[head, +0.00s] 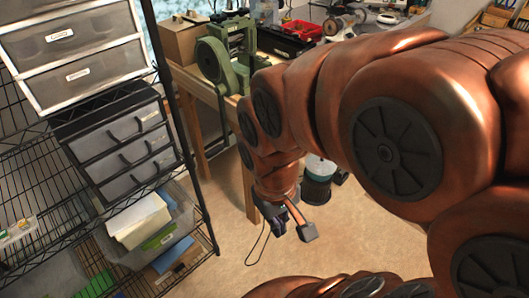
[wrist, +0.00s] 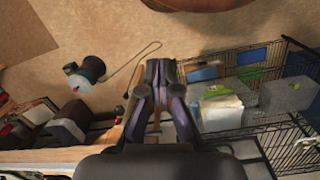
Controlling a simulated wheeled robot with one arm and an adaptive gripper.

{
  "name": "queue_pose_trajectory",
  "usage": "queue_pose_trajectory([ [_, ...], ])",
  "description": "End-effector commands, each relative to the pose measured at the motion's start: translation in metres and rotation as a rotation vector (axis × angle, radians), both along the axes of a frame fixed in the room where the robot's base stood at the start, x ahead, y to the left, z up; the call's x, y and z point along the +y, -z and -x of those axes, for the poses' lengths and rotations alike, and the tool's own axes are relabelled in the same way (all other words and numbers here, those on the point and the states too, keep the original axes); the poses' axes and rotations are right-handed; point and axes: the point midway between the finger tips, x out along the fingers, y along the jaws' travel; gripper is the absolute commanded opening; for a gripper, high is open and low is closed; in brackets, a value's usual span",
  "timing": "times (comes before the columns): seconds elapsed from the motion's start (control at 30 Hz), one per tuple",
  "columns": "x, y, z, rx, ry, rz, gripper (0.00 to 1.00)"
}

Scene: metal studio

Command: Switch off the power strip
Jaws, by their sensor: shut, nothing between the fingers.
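I cannot make out the power strip in either view. A thin dark cord (head: 258,246) curves over the floor just below my gripper in the head view. It also shows in the wrist view (wrist: 144,52), where it runs down behind my fingers. My gripper (head: 279,226) points down beside the wooden bench, above the floor. In the wrist view my gripper (wrist: 160,66) has its fingers together with nothing held. What lies directly behind the fingers is hidden.
A wooden workbench (head: 189,80) bears a green machine (head: 212,60). A black wire shelf (head: 197,190) with drawer units (head: 124,146) stands at the left. A spool (head: 318,178) sits on the floor behind my arm. Open floor (head: 225,255) lies between shelf and bench.

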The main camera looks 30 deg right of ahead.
Motion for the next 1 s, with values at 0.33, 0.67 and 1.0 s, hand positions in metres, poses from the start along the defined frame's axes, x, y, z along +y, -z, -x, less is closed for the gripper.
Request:
queue_pose_trajectory([
  [0.33, -0.139, 0.069, -0.142, -0.358, -0.075, 0.316, 0.00],
  [0.67, -0.262, 0.099, -0.242, -0.593, -0.338, 0.660, 0.00],
  [1.0, -0.330, 0.152, -0.312, -0.761, -0.726, 0.918, 0.00],
])
